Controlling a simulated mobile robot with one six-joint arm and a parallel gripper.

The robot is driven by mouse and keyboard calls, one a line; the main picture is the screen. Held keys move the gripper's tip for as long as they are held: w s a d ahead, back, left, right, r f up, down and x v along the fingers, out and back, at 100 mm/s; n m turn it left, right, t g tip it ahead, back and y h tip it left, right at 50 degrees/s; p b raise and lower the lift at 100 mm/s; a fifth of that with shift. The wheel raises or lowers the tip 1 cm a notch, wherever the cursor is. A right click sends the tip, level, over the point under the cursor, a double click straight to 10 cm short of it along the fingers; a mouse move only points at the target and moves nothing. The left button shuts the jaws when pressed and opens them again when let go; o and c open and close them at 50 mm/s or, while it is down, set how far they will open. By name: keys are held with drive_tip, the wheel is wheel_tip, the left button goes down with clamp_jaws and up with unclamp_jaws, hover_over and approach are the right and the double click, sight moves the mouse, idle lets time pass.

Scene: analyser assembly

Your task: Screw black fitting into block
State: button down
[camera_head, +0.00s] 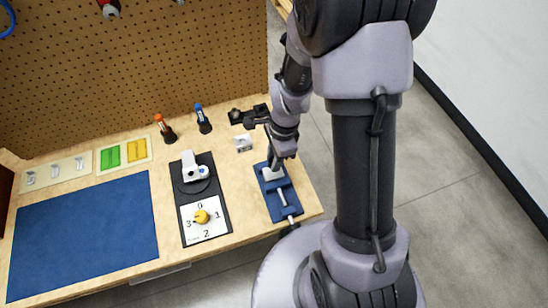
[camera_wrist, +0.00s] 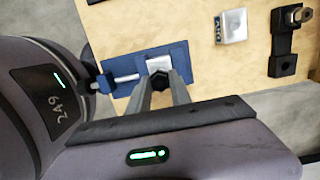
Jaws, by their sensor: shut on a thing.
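The block (camera_head: 269,174) is a silvery piece held in a blue vise (camera_head: 283,200) at the right end of the bench. In the wrist view the block (camera_wrist: 157,62) shows just beyond my fingertips, with the blue vise (camera_wrist: 178,50) around it. My gripper (camera_wrist: 161,84) is shut on the black fitting (camera_wrist: 159,80), a dark hexagonal piece between the fingertips. The fitting is over the block; I cannot tell how deep it sits in it. In the head view my gripper (camera_head: 274,163) is above the vise, and the fitting is hidden.
A black fixture (camera_head: 249,115) and a small white labelled box (camera_head: 243,143) stand behind the vise. A black board with a white device (camera_head: 196,170) and yellow knob (camera_head: 201,216) lies to the left. Two bottles (camera_head: 203,119) stand near the pegboard. The blue mat (camera_head: 85,235) is bare.

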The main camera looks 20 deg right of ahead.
drive_tip(key=shift+f+b, duration=1.45)
drive_tip(key=shift+f, duration=0.3)
idle(2.0)
drive_tip(key=m, duration=0.3)
drive_tip(key=shift+r+m+t+p, duration=0.1)
drive_tip(key=shift+m+t+p, duration=0.2)
drive_tip(key=m+p, duration=0.1)
drive_tip(key=m, duration=0.2)
drive_tip(key=shift+s+r+m, duration=0.1)
drive_tip(key=shift+m, duration=0.2)
drive_tip(key=shift+m+t, duration=0.3)
drive_tip(key=shift+m, duration=0.1)
